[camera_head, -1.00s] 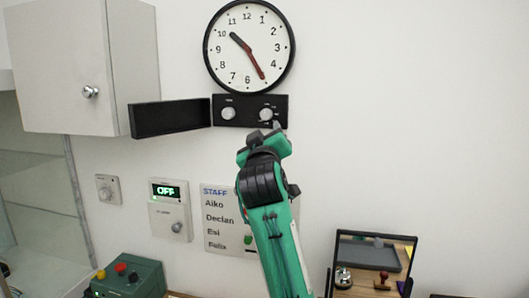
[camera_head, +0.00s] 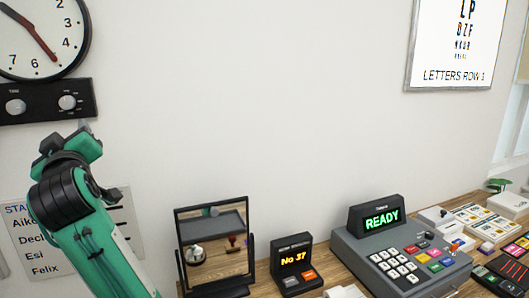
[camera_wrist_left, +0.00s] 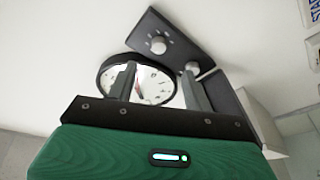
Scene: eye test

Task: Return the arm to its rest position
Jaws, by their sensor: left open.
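My left arm (camera_head: 95,240) comes up from the bottom left in the head view, green with black joints. Its gripper (camera_head: 84,128) is raised in front of the wall, just below the right knob of the black two-knob panel (camera_head: 35,105). In the left wrist view the two grey fingers (camera_wrist_left: 160,78) stand apart with nothing held between them. The panel (camera_wrist_left: 180,52) and the round clock (camera_wrist_left: 150,85) show beyond them; the fingers partly cover the clock. My right gripper is in neither view.
A staff list (camera_head: 22,240) hangs behind the arm. Right of it stand a framed mirror (camera_head: 180,250), a small number display (camera_head: 293,256) and a grey READY console (camera_head: 350,245) on a wooden counter. An eye chart (camera_head: 455,45) hangs above. The wall between is bare.

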